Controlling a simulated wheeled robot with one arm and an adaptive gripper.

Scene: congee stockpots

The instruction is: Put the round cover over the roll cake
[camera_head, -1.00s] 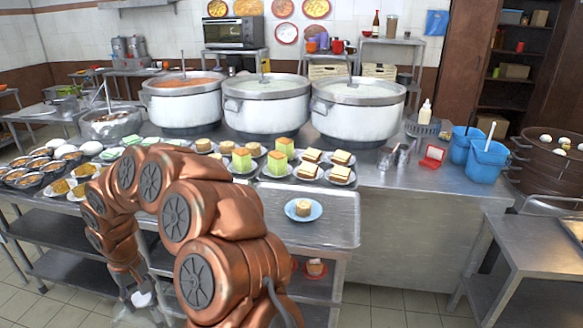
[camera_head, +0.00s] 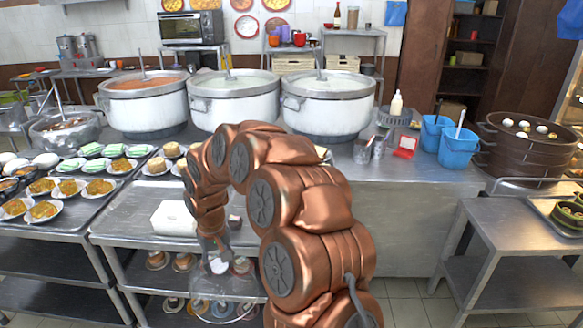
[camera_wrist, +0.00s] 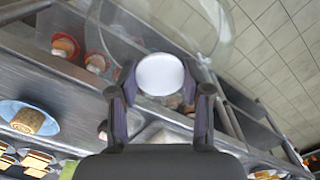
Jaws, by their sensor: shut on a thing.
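My gripper (camera_head: 217,258) is shut on the white knob (camera_wrist: 160,73) of the clear round cover (camera_head: 226,296). The cover hangs in front of the steel counter, below its top, and its transparent rim also shows in the wrist view (camera_wrist: 228,30). The roll cake (camera_wrist: 28,120) is a small tan round piece on a blue plate (camera_wrist: 10,108), at the left of the wrist view. It stands uncovered, apart from my gripper. In the head view my arm hides the roll cake.
A white box (camera_head: 172,219) stands on the counter's front part. Cakes on small plates (camera_head: 50,186) crowd behind and left. Large pots (camera_head: 235,100) line the back. Lower shelves hold small dishes (camera_head: 183,262) behind the cover. Blue buckets (camera_head: 459,148) stand right.

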